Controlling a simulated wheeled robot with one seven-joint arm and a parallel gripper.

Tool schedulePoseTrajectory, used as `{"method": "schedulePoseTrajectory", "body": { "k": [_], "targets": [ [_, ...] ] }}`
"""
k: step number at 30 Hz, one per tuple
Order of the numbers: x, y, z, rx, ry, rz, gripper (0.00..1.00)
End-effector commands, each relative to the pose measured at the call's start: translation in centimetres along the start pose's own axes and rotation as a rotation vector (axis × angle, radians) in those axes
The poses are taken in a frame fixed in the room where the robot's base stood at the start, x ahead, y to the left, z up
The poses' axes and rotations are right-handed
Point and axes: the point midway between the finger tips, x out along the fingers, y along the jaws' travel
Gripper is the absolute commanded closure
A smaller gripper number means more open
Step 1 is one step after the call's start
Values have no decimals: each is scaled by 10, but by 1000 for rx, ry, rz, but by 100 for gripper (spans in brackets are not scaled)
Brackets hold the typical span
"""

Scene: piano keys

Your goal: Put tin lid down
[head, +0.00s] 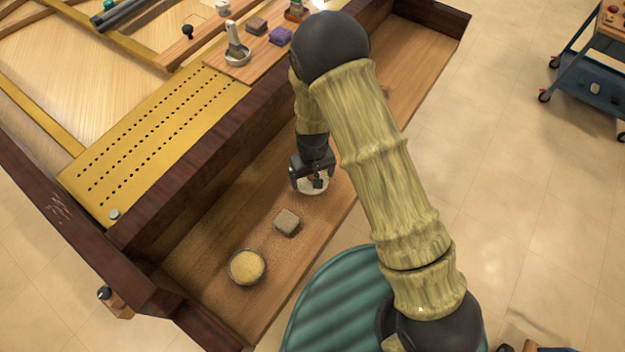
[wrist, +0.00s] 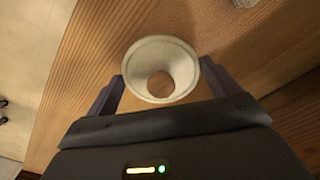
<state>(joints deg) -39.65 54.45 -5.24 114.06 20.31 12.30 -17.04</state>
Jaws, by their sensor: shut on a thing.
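The tin lid (head: 313,186) is a pale, round piece at my gripper, low over or on the wooden shelf in front of the piano keys' place. I cannot tell whether the lid touches the wood. A round open tin (head: 246,267) with yellowish contents stands on the shelf, lower left of my gripper.
A grey-brown block (head: 287,222) lies between the tin and my gripper on the wooden shelf (head: 225,235). A dark raised wall (head: 200,190) runs along its back. Bare wood shows around the block. A blue cart (head: 590,82) stands far right.

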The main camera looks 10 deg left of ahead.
Motion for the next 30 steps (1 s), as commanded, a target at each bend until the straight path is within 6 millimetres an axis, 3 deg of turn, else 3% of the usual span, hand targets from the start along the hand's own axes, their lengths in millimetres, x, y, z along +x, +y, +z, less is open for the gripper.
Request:
{"method": "schedulePoseTrajectory", "body": {
  "k": [6,18,19,20,30],
  "targets": [
    [29,0,1,0,-3,-1,33],
    [34,0,0,0,-1,0,33],
    [33,0,0,0,-1,0,7],
    [33,0,0,0,-1,0,1],
    [28,0,0,0,0,0,0]
  ]
}}
